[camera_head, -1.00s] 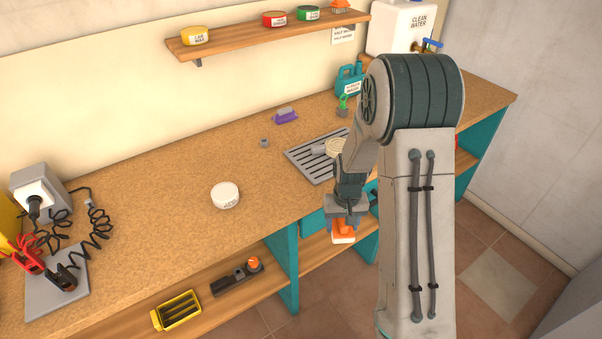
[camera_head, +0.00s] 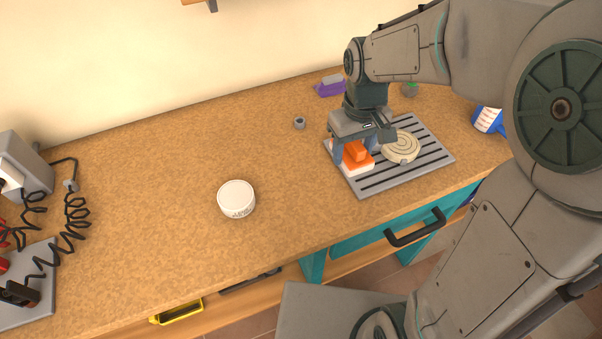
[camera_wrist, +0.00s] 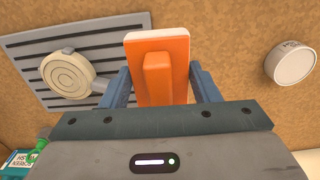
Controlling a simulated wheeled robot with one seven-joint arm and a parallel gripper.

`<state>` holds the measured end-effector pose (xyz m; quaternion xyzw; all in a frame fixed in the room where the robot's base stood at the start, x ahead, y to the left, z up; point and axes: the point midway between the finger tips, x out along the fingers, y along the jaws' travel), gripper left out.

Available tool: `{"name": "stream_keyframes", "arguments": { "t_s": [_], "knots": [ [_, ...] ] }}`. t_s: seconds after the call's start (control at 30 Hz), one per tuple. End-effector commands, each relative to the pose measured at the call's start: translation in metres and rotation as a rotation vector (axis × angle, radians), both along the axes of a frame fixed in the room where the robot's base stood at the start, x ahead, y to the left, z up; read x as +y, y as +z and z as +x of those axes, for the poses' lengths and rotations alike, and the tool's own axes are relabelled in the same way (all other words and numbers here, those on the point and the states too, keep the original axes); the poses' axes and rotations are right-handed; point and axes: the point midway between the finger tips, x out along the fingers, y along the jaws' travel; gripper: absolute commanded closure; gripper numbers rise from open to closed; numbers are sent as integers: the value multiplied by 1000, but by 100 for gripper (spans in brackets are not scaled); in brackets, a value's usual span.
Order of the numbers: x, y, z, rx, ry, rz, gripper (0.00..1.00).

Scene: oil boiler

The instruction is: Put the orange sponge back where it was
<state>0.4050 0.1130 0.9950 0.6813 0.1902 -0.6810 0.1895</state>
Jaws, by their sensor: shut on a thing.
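The orange sponge (camera_head: 356,156) has an orange top with a raised grip and a white underside. My gripper (camera_head: 355,153) points down and is shut on it, at the left end of the grey slotted drain tray (camera_head: 376,187). In the wrist view the sponge (camera_wrist: 158,70) sits between the two blue fingers, beside the tray's edge in that picture. I cannot tell whether its white underside touches the tray or hangs just above it. A round beige disc (camera_head: 401,146) lies on the tray, right of the sponge.
A white round tin (camera_head: 237,198) stands on the counter to the left. A small grey nut-like piece (camera_head: 299,123) and a purple brush (camera_head: 330,86) lie behind. A blue labelled container (camera_head: 489,120) is right of the tray.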

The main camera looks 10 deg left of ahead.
Motion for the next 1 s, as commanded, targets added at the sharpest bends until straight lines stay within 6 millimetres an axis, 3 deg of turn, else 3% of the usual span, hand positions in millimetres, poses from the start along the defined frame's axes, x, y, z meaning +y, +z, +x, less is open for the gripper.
{"name": "stream_keyframes", "arguments": {
  "t_s": [0.17, 0.6, 0.77, 1.0],
  "knots": [
    [19, -9, -8, 3, 13, -2, 63],
    [102, -62, -35, 1, 9, -2, 63],
    [111, -70, -38, 1, 6, -1, 63],
    [112, -102, -38, 3, 7, -2, 63]
  ]
}}
